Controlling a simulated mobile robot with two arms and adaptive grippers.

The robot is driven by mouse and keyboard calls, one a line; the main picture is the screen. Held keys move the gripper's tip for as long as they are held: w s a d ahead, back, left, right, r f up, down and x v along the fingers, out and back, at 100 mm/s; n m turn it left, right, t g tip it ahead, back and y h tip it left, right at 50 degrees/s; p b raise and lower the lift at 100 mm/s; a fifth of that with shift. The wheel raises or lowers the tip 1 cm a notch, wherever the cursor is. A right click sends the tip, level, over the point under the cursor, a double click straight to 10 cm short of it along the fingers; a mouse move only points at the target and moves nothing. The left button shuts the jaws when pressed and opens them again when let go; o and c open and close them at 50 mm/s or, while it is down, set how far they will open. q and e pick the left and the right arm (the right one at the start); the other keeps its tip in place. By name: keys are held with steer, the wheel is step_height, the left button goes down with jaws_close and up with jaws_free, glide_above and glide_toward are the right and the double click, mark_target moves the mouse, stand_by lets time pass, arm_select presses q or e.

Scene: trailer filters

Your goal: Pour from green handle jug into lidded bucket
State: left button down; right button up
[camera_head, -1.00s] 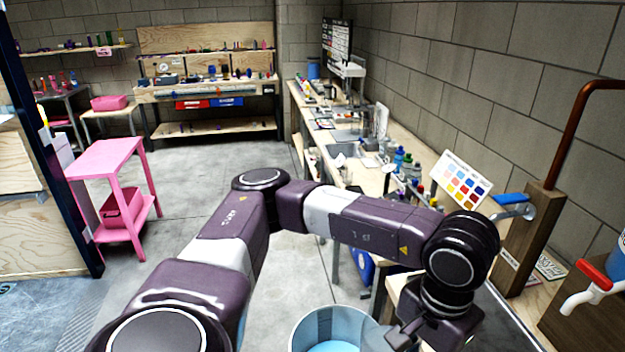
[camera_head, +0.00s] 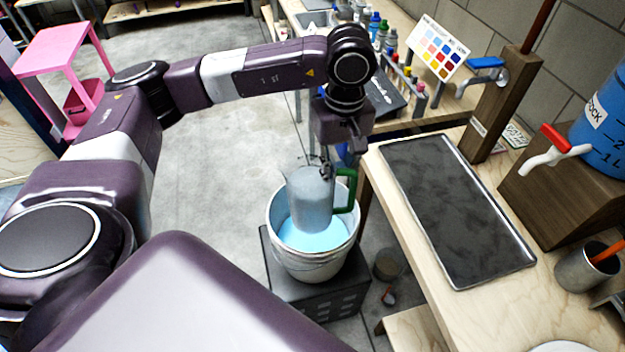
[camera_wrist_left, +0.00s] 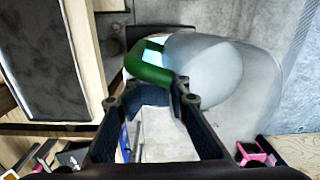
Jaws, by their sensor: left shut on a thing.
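The green handle jug (camera_head: 308,203) is a translucent grey-white vessel with a green handle (camera_head: 350,192). It looks nearly upright, over or partly inside the bucket's mouth; I cannot tell whether it touches the bucket. My left gripper (camera_head: 338,163) is shut on the jug at its handle. The wrist view shows the gripper fingers (camera_wrist_left: 150,103) at the green handle (camera_wrist_left: 148,70) and the pale jug body (camera_wrist_left: 218,65) beyond. The bucket (camera_head: 305,267) is white, with light blue inside and no lid on its mouth. The jug's contents are unclear. My right gripper is out of view.
The bucket stands on a dark crate-like box (camera_head: 335,298). A workbench with a black tray (camera_head: 452,212) is to the right, with a blue tank (camera_head: 600,125) and red-handled tap (camera_head: 553,143). A metal cup (camera_head: 580,268) stands near. Floor behind the bucket is clear.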

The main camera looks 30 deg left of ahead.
arm_select(q)
steer(key=w+a+f+n, duration=0.3)
steer(key=w+a+n, duration=0.1)
steer(key=a+n, duration=0.35)
steer(key=w+a+f+n, duration=0.4)
steer(key=a+n, duration=0.3)
steer(key=n, duration=0.1)
steer(key=s+a+f+n, duration=0.1)
steer(key=a+f+n, duration=0.2)
steer(key=a+n, duration=0.3)
steer(key=s+a+f+n, duration=0.1)
steer(key=a+f+n, duration=0.3)
steer(key=a+n, duration=0.3)
steer(key=a, duration=0.3)
steer(key=shift+s+h+b, duration=0.2)
steer(key=shift+h+b, duration=0.1)
steer(key=shift+h, duration=0.1)
steer(key=shift+n, duration=0.25)
steer(key=shift+s+d+r+t+y+p, duration=0.1)
steer(key=shift+d+r+t+y+p, duration=0.1)
steer(key=shift+d+y+p, duration=0.7)
steer(key=shift+s+d+r+t+y+p, duration=0.1)
steer(key=shift+d+r+t+y+p, duration=0.1)
steer(key=shift+d+y+p, duration=0.75)
steer(key=shift+s+d+r+t+y+p, duration=0.15)
steer(key=shift+d+y+p, duration=0.3)
steer(key=shift+y+p, duration=0.9)
